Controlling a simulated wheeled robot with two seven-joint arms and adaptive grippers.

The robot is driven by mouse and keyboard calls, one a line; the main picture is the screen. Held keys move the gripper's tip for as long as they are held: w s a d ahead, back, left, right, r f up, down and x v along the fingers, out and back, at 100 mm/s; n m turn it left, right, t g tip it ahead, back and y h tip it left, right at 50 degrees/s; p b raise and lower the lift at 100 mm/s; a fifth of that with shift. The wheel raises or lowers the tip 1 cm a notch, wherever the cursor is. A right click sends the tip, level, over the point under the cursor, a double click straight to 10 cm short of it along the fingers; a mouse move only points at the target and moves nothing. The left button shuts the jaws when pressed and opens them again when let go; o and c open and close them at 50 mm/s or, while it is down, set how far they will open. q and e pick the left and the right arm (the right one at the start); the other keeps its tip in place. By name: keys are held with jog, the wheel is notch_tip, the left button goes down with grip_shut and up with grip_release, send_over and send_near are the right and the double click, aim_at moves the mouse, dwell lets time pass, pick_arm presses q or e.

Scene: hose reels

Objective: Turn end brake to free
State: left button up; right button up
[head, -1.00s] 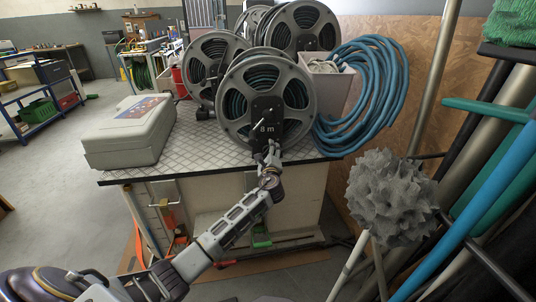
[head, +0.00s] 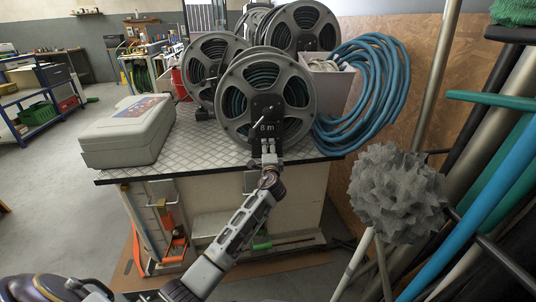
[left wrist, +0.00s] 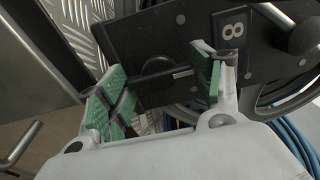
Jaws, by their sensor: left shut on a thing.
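The nearest hose reel (head: 228,88) stands at the table's front edge, with a black plate (head: 267,112) marked "8 m" on its face. My left gripper (head: 268,149) is at the plate's lower end, below the marking. In the left wrist view its green-padded fingers (left wrist: 160,85) are on either side of a short dark bar with a metal shaft, the end brake (left wrist: 155,79), and are shut on it. A crank with a dark round knob (left wrist: 306,39) is at the upper right there. In the head view the brake is hidden behind the fingers. My right gripper is not in view.
More reels (head: 302,27) stand behind. A grey case (head: 125,130) lies to the left on the checkered table (head: 190,158). A blue hose coil (head: 375,95) hangs to the right. A grey spiky thing (head: 396,192) and several poles crowd the right side.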

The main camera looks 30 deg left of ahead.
pick_arm(q)
jog(key=shift+f, duration=0.1)
dwell(0.3)
jog(key=o, duration=0.7)
jog(key=shift+o, duration=0.2)
jog(key=v, duration=1.2)
jog(key=shift+n, duration=0.4)
